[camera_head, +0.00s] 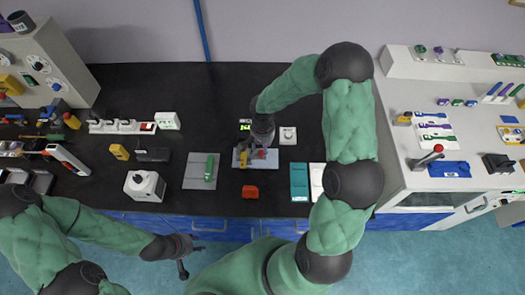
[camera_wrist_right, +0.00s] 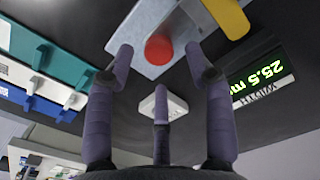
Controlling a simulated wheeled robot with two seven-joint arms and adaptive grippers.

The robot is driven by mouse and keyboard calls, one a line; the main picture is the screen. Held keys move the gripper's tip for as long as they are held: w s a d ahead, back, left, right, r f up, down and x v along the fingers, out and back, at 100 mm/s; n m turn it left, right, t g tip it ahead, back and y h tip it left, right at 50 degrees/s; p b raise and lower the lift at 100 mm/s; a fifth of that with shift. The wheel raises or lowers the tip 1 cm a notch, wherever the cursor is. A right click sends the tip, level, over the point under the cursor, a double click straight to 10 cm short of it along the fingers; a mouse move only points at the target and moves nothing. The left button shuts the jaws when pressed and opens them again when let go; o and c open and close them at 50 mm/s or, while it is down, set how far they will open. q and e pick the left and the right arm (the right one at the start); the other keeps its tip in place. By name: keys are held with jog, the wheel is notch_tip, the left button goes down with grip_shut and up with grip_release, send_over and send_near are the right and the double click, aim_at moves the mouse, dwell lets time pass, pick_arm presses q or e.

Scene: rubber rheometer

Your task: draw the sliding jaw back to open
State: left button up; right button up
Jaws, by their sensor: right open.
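The sliding-jaw fixture is a grey metal plate (camera_head: 243,163) on the black bench in the head view, with a yellow part (camera_head: 243,152) and a red knob (camera_head: 261,154) on it. In the right wrist view the plate (camera_wrist_right: 140,38), the red knob (camera_wrist_right: 159,50) and the yellow part (camera_wrist_right: 232,17) are close. My right gripper (camera_head: 264,148) is over the fixture, open, its fingers spread to either side of the knob with no clear contact. Which piece slides cannot be told. My left gripper (camera_head: 187,258) hangs in front of the bench, away from the fixture; its finger state is unclear.
A green digital display (camera_wrist_right: 260,80) stands beside the fixture, with a small white box (camera_head: 288,136) to its right. A red block (camera_head: 250,191) lies in front. A grey plate with a green piece (camera_head: 210,168) is left; teal (camera_head: 299,182) and white trays are right.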

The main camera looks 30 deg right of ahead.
aim_at(257, 155)
jog(key=shift+f, duration=1.35)
jog(key=shift+c, duration=0.3)
jog(key=shift+r, duration=0.1)
grip_shut()
